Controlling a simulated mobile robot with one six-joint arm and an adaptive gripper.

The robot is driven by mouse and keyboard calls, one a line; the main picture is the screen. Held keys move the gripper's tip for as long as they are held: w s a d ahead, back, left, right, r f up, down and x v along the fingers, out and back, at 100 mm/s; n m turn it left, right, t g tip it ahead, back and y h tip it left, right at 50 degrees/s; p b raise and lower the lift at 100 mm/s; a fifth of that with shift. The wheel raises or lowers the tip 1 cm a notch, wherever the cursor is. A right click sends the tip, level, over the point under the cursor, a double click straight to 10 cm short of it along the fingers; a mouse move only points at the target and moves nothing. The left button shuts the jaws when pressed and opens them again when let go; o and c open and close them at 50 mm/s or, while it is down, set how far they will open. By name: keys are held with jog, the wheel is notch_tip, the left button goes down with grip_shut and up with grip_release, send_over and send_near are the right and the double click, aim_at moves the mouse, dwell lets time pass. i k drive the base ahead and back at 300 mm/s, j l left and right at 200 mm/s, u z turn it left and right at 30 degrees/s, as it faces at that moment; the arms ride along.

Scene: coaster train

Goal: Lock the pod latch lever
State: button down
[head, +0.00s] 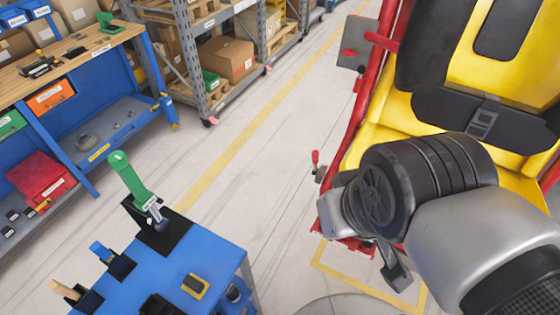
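The yellow coaster pod (505,75) stands at the right in a red frame (372,88). A small lever with a red knob (315,157) stands upright at the frame's lower left side. A red handle (382,41) sticks out beside a grey plate (350,55) higher up. I cannot tell for sure which of these is the latch lever. My gripper (393,268) is mostly hidden behind my wrist, in front of the pod's lower end. Only a dark finger part shows, apart from both levers in the picture. Whether it is open is not visible.
A blue cart (205,260) at the lower left holds a green-handled tool (130,180) and other tools in black holders. A blue workbench (130,112) and shelves with boxes (226,58) stand behind. Bare floor (265,175) lies between cart and pod.

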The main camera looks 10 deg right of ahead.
aim_at(315, 153)
jog(key=k+l+u, duration=0.25)
jog(key=l, duration=0.3)
jog(key=k+l+u, duration=0.2)
jog(key=l, duration=0.35)
jog(key=k+l+u, duration=0.25)
jog(key=l, duration=0.25)
jog(key=k+l+u, duration=0.25)
jog(key=l, duration=0.2)
jog(key=k+l+u, duration=0.2)
jog(key=l, duration=0.2)
jog(key=k+l, duration=0.25)
jog(key=i+j+u, duration=0.1)
jog(key=i+j, duration=0.15)
jog(key=i, duration=0.3)
jog(key=i+j+u, duration=0.15)
jog(key=i, duration=0.35)
